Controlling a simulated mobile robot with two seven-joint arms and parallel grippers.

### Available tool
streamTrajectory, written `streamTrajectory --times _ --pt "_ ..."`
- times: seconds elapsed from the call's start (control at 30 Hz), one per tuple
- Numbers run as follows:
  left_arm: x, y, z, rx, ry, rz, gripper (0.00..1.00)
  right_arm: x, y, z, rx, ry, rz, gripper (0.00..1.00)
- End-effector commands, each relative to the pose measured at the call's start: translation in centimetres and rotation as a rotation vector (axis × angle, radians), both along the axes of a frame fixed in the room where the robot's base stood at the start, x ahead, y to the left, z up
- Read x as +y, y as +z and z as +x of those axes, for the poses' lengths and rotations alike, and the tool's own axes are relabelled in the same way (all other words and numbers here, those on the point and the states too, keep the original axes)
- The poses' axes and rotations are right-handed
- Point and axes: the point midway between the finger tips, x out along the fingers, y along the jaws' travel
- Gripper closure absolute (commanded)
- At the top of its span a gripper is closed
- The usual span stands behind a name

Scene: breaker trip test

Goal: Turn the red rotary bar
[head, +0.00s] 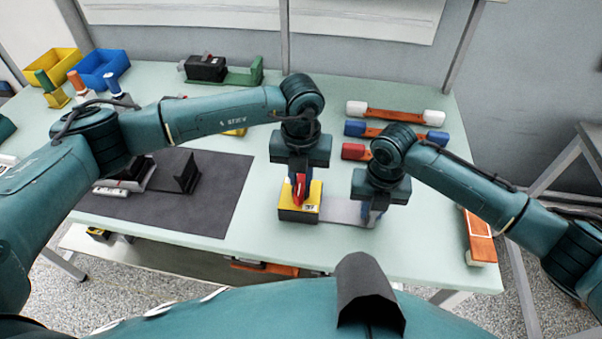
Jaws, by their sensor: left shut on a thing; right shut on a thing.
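The red rotary bar (298,188) stands on a yellow-topped box with a dark lower body (299,212), near the front of the table. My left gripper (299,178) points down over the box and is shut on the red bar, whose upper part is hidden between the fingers. My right gripper (371,212) points down just to the right of the box, over a grey plate (340,211) joined to it. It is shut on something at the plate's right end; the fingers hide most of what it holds.
A dark mat (215,190) with black fixtures lies at left. Mallet-like tools with white (433,117), blue (437,137) and red (353,151) heads lie behind my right arm. Yellow (52,66) and blue (101,68) bins stand back left. An orange-and-white item (479,237) lies at the right edge.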

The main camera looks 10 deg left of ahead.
Motion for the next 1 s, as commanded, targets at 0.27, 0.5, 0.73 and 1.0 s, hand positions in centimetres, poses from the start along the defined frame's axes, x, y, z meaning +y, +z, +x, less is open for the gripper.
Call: streamTrajectory --times 0.27,0.5,0.73,1.0 --pt "0.0 0.06 0.06 -0.002 0.007 -0.001 1.0 -0.01 0.03 0.0 0.0 -0.001 0.0 1.0" --pt "0.0 0.06 0.06 -0.001 0.006 -0.001 0.72 -0.01 0.02 -0.01 0.001 -0.001 0.0 1.0" --pt "0.01 0.03 0.03 0.0 0.005 0.0 0.6 -0.01 0.02 -0.01 0.0 -0.001 0.0 1.0" --pt "-0.01 0.87 0.07 -0.002 0.004 -0.001 0.6 -0.01 0.03 0.0 0.0 0.0 0.0 1.0"
